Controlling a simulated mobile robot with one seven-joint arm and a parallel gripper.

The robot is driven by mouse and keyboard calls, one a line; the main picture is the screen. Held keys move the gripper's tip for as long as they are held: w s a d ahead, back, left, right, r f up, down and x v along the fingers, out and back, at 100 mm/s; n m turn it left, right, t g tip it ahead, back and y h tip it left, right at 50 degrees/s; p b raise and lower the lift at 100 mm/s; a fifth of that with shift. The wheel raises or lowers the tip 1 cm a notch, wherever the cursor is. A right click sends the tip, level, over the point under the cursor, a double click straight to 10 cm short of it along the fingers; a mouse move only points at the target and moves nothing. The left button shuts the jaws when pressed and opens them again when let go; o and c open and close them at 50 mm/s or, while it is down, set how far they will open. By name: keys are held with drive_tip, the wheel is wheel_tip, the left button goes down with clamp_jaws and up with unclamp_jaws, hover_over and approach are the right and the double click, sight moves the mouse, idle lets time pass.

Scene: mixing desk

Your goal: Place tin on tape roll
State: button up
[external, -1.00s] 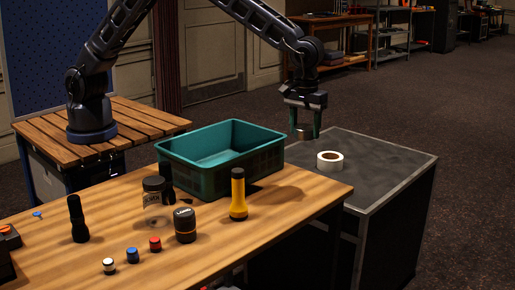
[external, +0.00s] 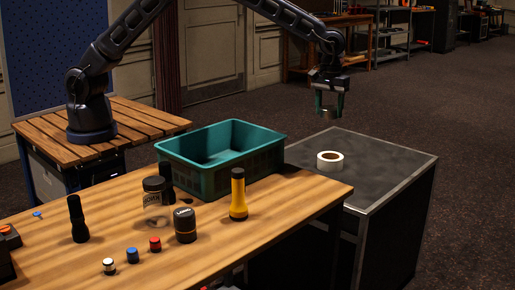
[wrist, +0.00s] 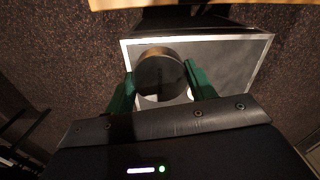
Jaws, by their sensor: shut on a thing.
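My gripper (external: 327,106) is shut on a small round tin (external: 326,113), held in the air above the far part of the dark cabinet top. In the wrist view the tin (wrist: 161,76) sits between the green fingers (wrist: 160,92), with its round dark face toward the camera. The white tape roll (external: 330,161) lies flat on the cabinet top, below the tin and nearer the external camera. In the wrist view the tin mostly hides the tape roll; only white slivers (wrist: 152,97) show beside it.
The dark cabinet top (external: 385,165) is otherwise clear. To its left, a wooden table (external: 270,225) holds a teal crate (external: 195,178), a yellow-and-black flashlight (external: 238,195), a glass jar (external: 155,205) and several small containers. The crate looks empty where I can see inside.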

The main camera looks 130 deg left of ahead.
drive_tip(key=s+a+f, duration=0.1)
drive_tip(key=s+a, duration=0.2)
drive_tip(key=a, duration=0.4)
drive_tip(key=s+a+f, duration=0.2)
drive_tip(key=s+a, duration=0.2)
drive_tip(key=a, duration=0.3)
hover_over(330, 156)
wheel_tip(330, 156, down, 3)
wheel_tip(330, 156, down, 20)
drive_tip(key=shift+a+r, duration=0.1)
drive_tip(key=o, duration=1)
wheel_tip(330, 156, up, 12)
